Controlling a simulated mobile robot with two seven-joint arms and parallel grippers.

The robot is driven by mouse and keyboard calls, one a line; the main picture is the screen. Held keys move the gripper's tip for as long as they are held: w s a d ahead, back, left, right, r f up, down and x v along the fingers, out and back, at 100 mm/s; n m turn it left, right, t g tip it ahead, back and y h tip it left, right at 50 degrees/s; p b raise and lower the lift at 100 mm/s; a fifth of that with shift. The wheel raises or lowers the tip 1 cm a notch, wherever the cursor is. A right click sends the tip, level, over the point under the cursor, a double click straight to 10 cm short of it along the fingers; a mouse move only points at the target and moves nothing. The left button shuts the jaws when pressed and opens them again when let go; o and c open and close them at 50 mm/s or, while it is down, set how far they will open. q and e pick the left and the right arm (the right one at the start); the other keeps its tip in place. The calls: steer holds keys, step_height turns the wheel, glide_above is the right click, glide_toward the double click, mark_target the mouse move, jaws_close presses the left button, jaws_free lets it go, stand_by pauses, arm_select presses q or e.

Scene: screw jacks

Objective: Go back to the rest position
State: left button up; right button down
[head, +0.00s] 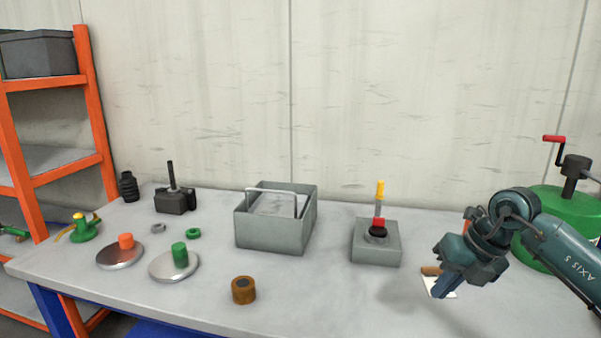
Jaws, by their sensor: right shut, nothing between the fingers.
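My right gripper (447,281) hangs over the right part of the workbench (330,310), and my arm comes in from the right edge. Its fingers point down and left and are shut with nothing seen between them. A small white piece with a brown part (432,271) lies just behind the fingers, partly hidden by them. A grey block (375,250) left of the gripper carries a black and red piece and a yellow-tipped upright rod (380,190). The gripper is apart from this block. My left gripper does not show.
A grey open box with a handle (272,238) stands mid-bench. Discs with orange (121,254) and green (175,263) knobs, a brown cylinder (244,290) and a dark hammer-like tool (174,200) lie left. A green tank with a crank (545,215) stands behind my right arm.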

steer(key=s+a+f+m+t+y, duration=0.15)
steer(key=s+a+y, duration=0.25)
steer(key=a+y, duration=0.5)
steer(key=s+a+m+y, duration=0.2)
steer(key=s+a+y, duration=0.25)
steer(key=a, duration=0.85)
steer(key=s+d+f+m+t+h+p, duration=0.1)
steer(key=d+f+m+t+h, duration=0.4)
steer(key=m, duration=0.6)
steer(key=s+d+f+m+t+h+p, duration=0.1)
steer(key=f+m+t+h, duration=0.3)
steer(key=m+t, duration=0.55)
steer(key=s+d+f+m+g+h, duration=0.2)
steer(key=s+f+m+g, duration=0.1)
steer(key=s+f, duration=0.3)
steer(key=s+d+f+m+g+h, duration=0.1)
steer(key=s+f+m+g+h, duration=0.2)
steer(key=f, duration=0.4)
steer(key=s+m+g, duration=0.1)
steer(key=s+m, duration=0.1)
steer(key=shift+s+d+f+m+g, duration=0.15)
steer(key=shift+s+d+m+g, duration=0.15)
steer(key=shift+s+d+m, duration=0.1)
